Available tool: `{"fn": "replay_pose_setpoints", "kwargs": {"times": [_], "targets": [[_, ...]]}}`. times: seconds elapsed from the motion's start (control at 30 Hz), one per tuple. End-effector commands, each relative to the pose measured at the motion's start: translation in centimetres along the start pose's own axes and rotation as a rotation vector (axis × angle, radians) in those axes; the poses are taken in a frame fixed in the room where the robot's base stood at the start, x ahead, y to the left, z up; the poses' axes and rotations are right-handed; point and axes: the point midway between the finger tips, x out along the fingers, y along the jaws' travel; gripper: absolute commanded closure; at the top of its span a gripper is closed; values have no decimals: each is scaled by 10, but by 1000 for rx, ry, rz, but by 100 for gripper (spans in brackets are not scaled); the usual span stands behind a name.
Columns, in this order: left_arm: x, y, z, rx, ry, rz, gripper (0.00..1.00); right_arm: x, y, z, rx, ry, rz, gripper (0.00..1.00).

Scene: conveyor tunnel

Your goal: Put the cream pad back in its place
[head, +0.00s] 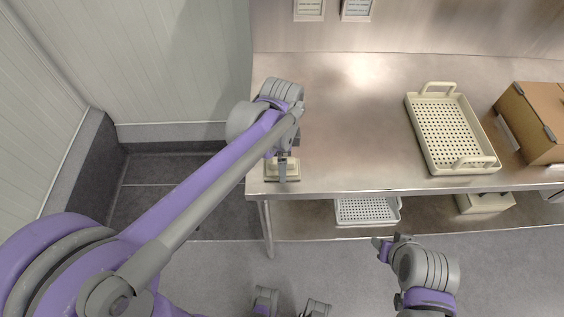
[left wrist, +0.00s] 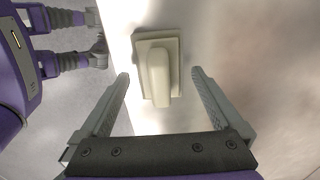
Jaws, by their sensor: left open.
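The cream pad (head: 295,171) lies on the steel table near its front left corner, partly hidden behind my left gripper in the head view. In the left wrist view the pad (left wrist: 173,43) is a squarish slab with a raised, rounded grip along its middle. My left gripper (head: 283,176) is above it with its fingers apart. In the left wrist view the left gripper (left wrist: 160,76) has the near end of the raised grip between its fingertips, with gaps on both sides. My right gripper (head: 384,249) is in front of the table, apart from the pad; its jaw opening is unclear.
A cream perforated tray (head: 410,108) with two handles stands on the right of the steel table (head: 350,140), beside a cardboard box (head: 537,125). A white perforated tray (head: 367,211) sits on the lower shelf. The table's middle is clear. A panelled wall (head: 180,60) rises at left.

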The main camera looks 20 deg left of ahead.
Motion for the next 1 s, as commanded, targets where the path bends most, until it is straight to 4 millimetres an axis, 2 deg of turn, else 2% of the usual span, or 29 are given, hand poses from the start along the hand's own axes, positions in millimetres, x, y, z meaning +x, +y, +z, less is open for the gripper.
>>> {"fn": "replay_pose_setpoints", "kwargs": {"times": [0.1, 0.3, 0.53, 0.77, 0.87, 1.0], "targets": [[-28, 0, 0, 0, 0, 0, 0, -3, 0, -3, 0, 2, 0, 50], [-70, 0, 0, 0, 0, 0, 0, -6, 0, -6, 0, 4, 0, 50], [-98, 0, 0, 0, 0, 0, 0, -8, 0, -7, 0, 5, 0, 50], [-98, 6, 6, -56, 9, -17, 0, -8, 0, -7, 0, 6, 0, 50], [-88, 21, 22, -213, 38, -66, 0, -8, 0, -7, 0, 6, 0, 50], [-60, 55, 53, -562, 125, -164, 0, -8, 0, -7, 0, 5, 0, 50]]}}
